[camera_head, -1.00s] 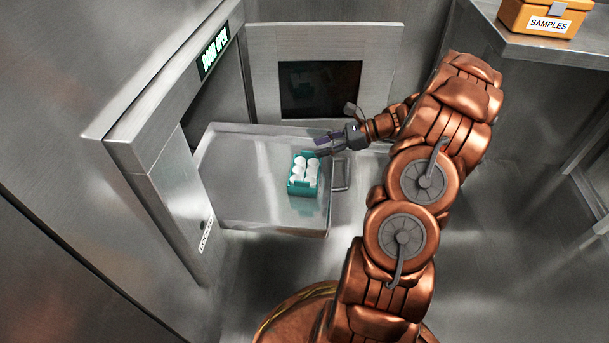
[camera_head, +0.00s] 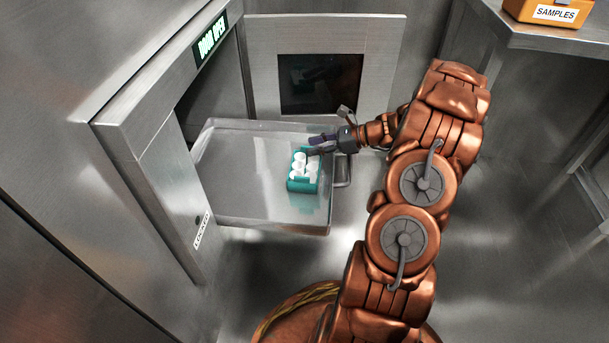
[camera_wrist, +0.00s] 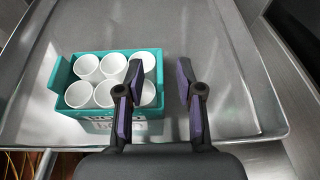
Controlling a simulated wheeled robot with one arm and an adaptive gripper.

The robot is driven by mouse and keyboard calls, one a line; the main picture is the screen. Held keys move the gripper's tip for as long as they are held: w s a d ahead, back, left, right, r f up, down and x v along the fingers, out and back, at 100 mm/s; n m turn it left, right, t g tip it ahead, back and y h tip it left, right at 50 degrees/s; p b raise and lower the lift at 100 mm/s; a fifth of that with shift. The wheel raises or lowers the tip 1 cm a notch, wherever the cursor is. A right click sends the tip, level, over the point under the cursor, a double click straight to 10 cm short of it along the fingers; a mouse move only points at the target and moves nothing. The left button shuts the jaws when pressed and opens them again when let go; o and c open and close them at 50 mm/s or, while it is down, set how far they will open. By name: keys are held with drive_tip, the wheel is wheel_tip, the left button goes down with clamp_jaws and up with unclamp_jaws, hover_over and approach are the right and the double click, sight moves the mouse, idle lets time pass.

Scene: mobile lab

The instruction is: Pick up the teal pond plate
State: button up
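The teal pond plate (camera_head: 302,186) is an open teal box with several round white cups in it. It stands on the pulled-out metal tray (camera_head: 250,205), near the tray's right side. My gripper (camera_head: 315,145) is at the plate's back right corner. In the wrist view my gripper (camera_wrist: 160,78) is open, with purple-padded fingers. The left finger overlaps the right-hand cups and the right finger is past the plate's right edge.
The tray has a raised rim and a handle (camera_head: 342,170) on its right. The cabinet door (camera_head: 390,60) stands open behind, under a "DOOR OPEN" sign (camera_head: 211,38). An orange "SAMPLES" box (camera_head: 548,10) sits on a shelf at upper right. The tray's left part is clear.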

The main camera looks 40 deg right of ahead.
drive_tip(key=shift+w+a+f, duration=0.15)
drive_tip(key=shift+w+a, duration=0.05)
clamp_jaws()
idle(0.4)
